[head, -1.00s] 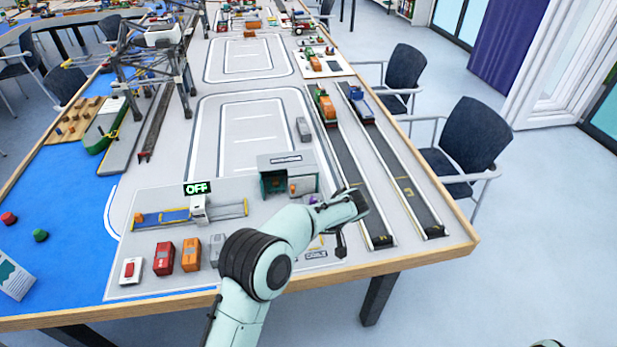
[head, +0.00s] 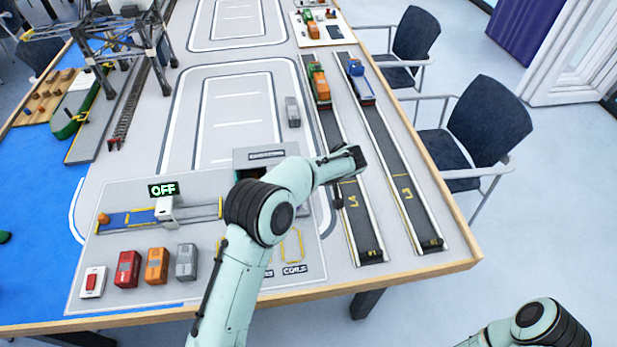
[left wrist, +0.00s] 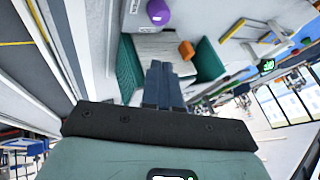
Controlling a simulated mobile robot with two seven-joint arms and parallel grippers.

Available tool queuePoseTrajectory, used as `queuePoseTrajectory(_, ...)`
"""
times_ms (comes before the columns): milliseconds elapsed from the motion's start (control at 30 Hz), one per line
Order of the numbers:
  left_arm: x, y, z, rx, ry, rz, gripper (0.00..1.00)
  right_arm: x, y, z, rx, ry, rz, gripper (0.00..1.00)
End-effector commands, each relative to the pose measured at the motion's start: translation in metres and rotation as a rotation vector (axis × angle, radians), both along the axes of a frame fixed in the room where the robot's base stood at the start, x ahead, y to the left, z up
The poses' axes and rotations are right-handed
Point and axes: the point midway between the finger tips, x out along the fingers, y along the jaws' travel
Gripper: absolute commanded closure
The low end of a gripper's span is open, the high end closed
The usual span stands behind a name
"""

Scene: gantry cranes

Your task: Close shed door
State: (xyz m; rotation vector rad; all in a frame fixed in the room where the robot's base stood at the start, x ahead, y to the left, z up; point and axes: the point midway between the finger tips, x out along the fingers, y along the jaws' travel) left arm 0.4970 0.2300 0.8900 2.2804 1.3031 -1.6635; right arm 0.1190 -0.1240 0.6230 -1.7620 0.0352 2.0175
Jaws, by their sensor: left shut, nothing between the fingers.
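The shed (head: 252,162), a grey-roofed box with a dark sign and teal walls, stands mid-table in the head view, mostly hidden behind my left arm. In the left wrist view, two teal panels (left wrist: 209,62) flank a pale space with an orange block (left wrist: 186,50); I cannot tell which panel is the door. My left gripper (left wrist: 160,68) is shut and empty, its fingertips pointing towards that space; contact is unclear. In the head view the left gripper (head: 338,203) hangs right of the shed, beside the dark lane. My right gripper is out of view; only part of that arm shows.
Dark lanes with trucks (head: 318,84) run right of the shed. A purple object (left wrist: 158,12) is near the panels.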

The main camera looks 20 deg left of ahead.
Motion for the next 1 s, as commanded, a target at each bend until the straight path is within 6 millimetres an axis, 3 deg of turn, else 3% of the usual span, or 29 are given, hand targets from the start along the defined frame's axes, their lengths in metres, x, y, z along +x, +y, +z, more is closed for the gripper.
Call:
queuePoseTrajectory(267,0.003,0.037,-0.044,-0.001,0.002,0.004,1.00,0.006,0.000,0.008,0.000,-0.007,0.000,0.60)
queuePoseTrajectory(533,-0.014,0.063,-0.042,0.000,-0.001,0.002,1.00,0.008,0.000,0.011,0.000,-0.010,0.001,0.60)
queuePoseTrajectory(1000,-0.018,0.069,-0.043,0.001,-0.001,0.002,1.00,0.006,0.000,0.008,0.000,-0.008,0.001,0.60)
